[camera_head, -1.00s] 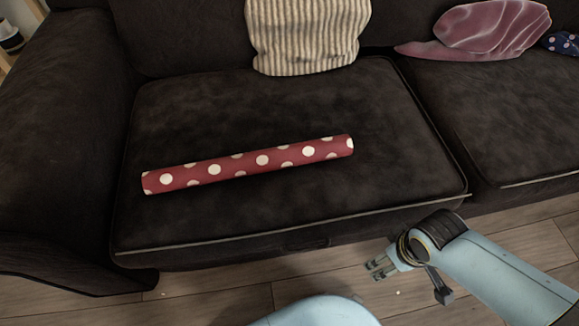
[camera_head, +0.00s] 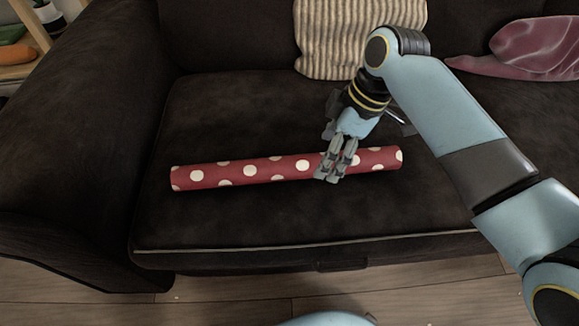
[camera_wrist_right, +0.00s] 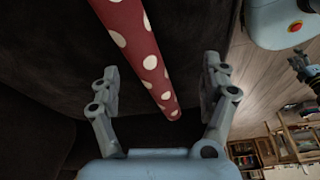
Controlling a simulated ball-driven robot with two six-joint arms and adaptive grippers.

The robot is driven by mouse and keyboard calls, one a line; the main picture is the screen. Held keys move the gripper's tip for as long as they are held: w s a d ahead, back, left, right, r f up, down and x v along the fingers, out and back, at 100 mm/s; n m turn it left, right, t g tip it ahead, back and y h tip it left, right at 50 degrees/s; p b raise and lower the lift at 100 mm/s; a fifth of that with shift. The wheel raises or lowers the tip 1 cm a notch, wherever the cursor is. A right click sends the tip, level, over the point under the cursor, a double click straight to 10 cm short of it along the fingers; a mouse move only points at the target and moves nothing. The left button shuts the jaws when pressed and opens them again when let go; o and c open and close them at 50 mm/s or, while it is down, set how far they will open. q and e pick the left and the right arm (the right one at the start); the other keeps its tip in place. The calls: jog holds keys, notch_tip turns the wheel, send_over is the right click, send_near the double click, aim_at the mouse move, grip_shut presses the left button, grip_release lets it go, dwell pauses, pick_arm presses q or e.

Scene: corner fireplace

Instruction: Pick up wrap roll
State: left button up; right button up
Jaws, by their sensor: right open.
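The wrap roll (camera_head: 250,171), red with pale dots, lies on the dark sofa seat in the head view, running left to right. My right gripper (camera_head: 331,176) is over the right part of the roll and hides a piece of it. In the right wrist view the roll (camera_wrist_right: 141,50) passes between the two spread fingers of the right gripper (camera_wrist_right: 163,85). The fingers are open with space on both sides of the roll. I cannot tell how far above the roll the fingertips are.
The sofa seat (camera_head: 230,120) around the roll is clear. A striped cushion (camera_head: 325,45) leans on the backrest, and a pinkish cushion (camera_head: 540,45) lies at the right. The sofa's armrest (camera_head: 75,150) rises at the left. Wooden floor (camera_head: 240,290) shows in front.

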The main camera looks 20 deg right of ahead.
aim_at(293, 160)
jog(key=w+n, duration=0.1)
jog(key=w+a, duration=0.1)
jog(key=w, duration=0.1)
jog(key=w+a+n+y, duration=0.1)
jog(key=w, duration=0.1)
jog(key=shift+n, duration=0.3)
jog(key=b+x, duration=0.2)
jog(key=x, duration=0.2)
jog(key=shift+s, duration=0.1)
jog(key=shift+a+f+b, duration=0.35)
jog(key=shift+f+b, duration=0.05)
jog(key=shift+f, duration=0.15)
jog(key=b+x, duration=0.1)
jog(key=x, duration=0.1)
jog(key=b+x, duration=0.1)
jog(key=x, duration=0.1)
jog(key=shift+s+a+f, duration=0.25)
jog(key=shift+f, duration=0.05)
pick_arm(q)
jog(key=w+d+r, duration=0.2)
jog(key=w+r, duration=0.2)
jog(key=w, duration=0.6)
jog(key=shift+w, duration=0.35)
pick_arm(e)
jog(key=c, duration=1.4)
jog(key=shift+o, duration=0.2)
jog(key=shift+r, duration=0.1)
